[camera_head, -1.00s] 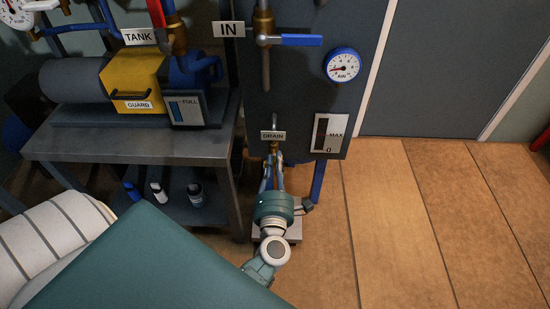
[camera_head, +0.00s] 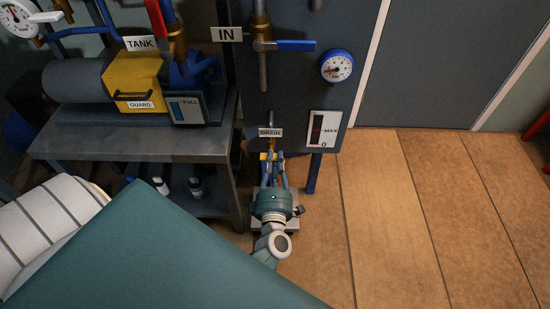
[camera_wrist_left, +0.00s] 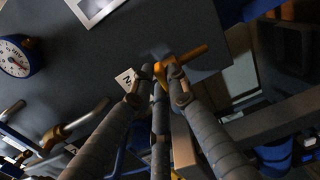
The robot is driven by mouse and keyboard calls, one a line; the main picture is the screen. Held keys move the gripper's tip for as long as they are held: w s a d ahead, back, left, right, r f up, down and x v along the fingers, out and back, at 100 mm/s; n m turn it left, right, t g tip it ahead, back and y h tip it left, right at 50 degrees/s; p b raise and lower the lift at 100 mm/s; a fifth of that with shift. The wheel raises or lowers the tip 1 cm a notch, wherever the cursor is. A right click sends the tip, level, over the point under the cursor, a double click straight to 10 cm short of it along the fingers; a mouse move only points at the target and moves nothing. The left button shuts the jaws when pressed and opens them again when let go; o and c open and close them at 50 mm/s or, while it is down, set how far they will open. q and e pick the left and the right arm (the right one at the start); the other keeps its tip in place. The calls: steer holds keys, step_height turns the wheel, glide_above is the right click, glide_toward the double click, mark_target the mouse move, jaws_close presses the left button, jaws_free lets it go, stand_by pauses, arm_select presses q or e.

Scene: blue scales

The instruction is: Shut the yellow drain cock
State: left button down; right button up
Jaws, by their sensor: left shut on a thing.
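The yellow drain cock (camera_head: 264,156) sits low on the grey panel, just under the DRAIN label (camera_head: 270,132). My left gripper (camera_head: 271,163) reaches it from below, and its fingers hide part of the cock in the head view. In the left wrist view the cock's yellow handle (camera_wrist_left: 187,57) sticks out toward the upper right, beyond the fingertips. The left gripper (camera_wrist_left: 158,82) is shut on the cock there, with its fingertips on either side of the handle's inner end. My right gripper is not in view.
A metal bench (camera_head: 130,147) with a yellow guard (camera_head: 138,78) stands left of the cock. Bottles stand on its lower shelf. A blue-handled IN valve (camera_head: 290,45), a gauge (camera_head: 336,66) and a level indicator (camera_head: 323,130) are on the panel.

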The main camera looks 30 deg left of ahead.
arm_select(q)
steer(key=shift+d+f, duration=0.1)
stand_by(0.4)
steer(key=c, duration=1.7)
jaws_free()
